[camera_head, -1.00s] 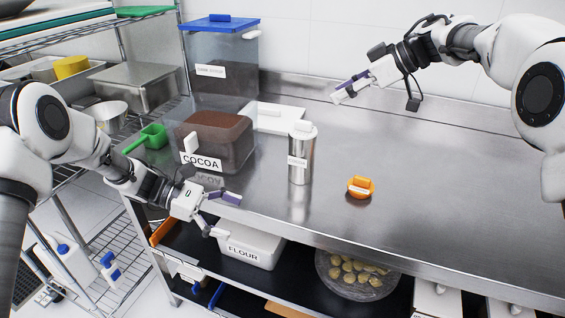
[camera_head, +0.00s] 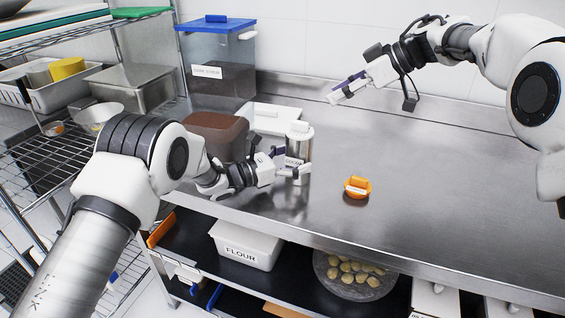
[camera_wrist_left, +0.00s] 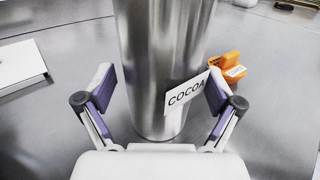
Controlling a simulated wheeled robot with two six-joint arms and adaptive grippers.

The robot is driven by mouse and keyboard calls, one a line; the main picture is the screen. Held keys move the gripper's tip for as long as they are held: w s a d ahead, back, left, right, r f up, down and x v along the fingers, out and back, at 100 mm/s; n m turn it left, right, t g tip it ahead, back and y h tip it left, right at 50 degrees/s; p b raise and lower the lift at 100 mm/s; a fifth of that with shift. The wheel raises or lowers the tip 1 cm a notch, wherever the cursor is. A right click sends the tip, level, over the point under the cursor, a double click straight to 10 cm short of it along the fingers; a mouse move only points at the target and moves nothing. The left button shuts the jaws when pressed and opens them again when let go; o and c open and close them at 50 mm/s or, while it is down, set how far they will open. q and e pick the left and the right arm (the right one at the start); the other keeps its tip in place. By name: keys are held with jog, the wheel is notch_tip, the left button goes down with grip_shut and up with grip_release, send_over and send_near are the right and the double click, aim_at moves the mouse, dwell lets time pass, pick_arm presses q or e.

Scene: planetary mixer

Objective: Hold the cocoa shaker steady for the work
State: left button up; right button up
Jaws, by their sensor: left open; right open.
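The cocoa shaker (camera_head: 299,141) is a silver metal cylinder standing upright on the steel counter. In the left wrist view the shaker (camera_wrist_left: 160,70) stands between the two purple-padded fingers of my left gripper (camera_wrist_left: 157,92), with its COCOA label by the right finger. The left gripper (camera_head: 291,167) is open around the shaker; a gap shows at the left finger, and I cannot tell whether the right finger touches the label. My right gripper (camera_head: 347,91) is open and empty above the back of the counter.
An orange object (camera_head: 357,187) sits right of the shaker and also shows in the wrist view (camera_wrist_left: 228,70). The cocoa bin (camera_head: 215,131) is partly hidden behind my left arm. A white-lidded container (camera_head: 271,117) lies behind the shaker. The counter's right side is clear.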

pick_arm(q)
jog(key=x, duration=0.3)
jog(key=shift+w+d, duration=0.1)
jog(key=shift+d, duration=0.1)
jog(key=c, duration=1.2)
